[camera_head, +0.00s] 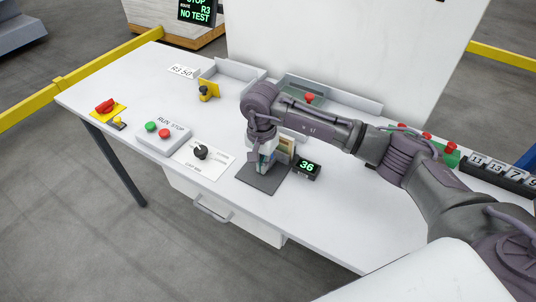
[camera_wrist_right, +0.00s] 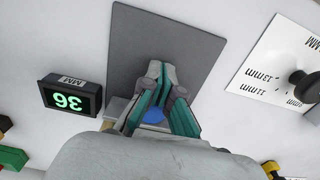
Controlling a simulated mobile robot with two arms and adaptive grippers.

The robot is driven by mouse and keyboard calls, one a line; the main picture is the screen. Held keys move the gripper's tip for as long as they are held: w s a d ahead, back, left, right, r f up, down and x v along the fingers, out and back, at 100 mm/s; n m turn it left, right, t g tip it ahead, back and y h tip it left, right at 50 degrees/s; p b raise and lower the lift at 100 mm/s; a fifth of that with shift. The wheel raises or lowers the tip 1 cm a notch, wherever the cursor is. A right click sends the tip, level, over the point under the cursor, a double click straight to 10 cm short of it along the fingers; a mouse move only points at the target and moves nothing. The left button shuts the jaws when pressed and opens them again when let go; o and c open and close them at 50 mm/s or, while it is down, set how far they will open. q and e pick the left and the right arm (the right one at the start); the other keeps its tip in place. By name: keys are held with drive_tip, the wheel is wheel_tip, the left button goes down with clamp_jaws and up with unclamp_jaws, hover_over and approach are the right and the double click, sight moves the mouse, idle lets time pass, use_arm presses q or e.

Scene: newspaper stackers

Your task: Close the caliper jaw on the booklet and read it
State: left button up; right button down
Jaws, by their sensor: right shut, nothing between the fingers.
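My right gripper (camera_head: 264,167) points down over the dark grey plate (camera_head: 262,184) at the middle of the white table. In the right wrist view its fingertips (camera_wrist_right: 160,70) are together with nothing between them, and the plate (camera_wrist_right: 135,35) lies below. A blue part (camera_wrist_right: 153,116) shows behind the fingers; I cannot tell what it belongs to. A beige upright piece (camera_head: 286,148) stands just behind the gripper, apparently part of the caliper. Beside it a small black display (camera_head: 307,169) reads 36; it also shows in the wrist view (camera_wrist_right: 69,95), marked MM. The gripper hides the jaw, and I cannot make out the booklet. My left gripper is out of view.
Left of the plate are a white dial panel (camera_head: 217,158) with a black knob (camera_head: 201,152) and a RUN/STOP box (camera_head: 163,138). A red switch (camera_head: 105,106) is at the far left. Grey trays (camera_head: 240,72) stand behind. Number tiles (camera_head: 495,168) are at the right.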

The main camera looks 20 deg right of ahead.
drive_tip(key=shift+w+d+b, duration=0.7)
drive_tip(key=shift+w+d, duration=0.05)
drive_tip(key=shift+d, duration=0.2)
drive_tip(key=shift+d+r, duration=0.1)
idle(0.8)
drive_tip(key=shift+s+a, duration=0.45)
drive_tip(key=shift+a, duration=0.2)
drive_tip(key=shift+s+a, duration=0.45)
drive_tip(key=shift+a, duration=0.15)
drive_tip(key=shift+r+p, duration=1.7)
drive_tip(key=shift+r, duration=1.25)
drive_tip(key=shift+r, duration=0.1)
wheel_tip(320, 180, up, 12)
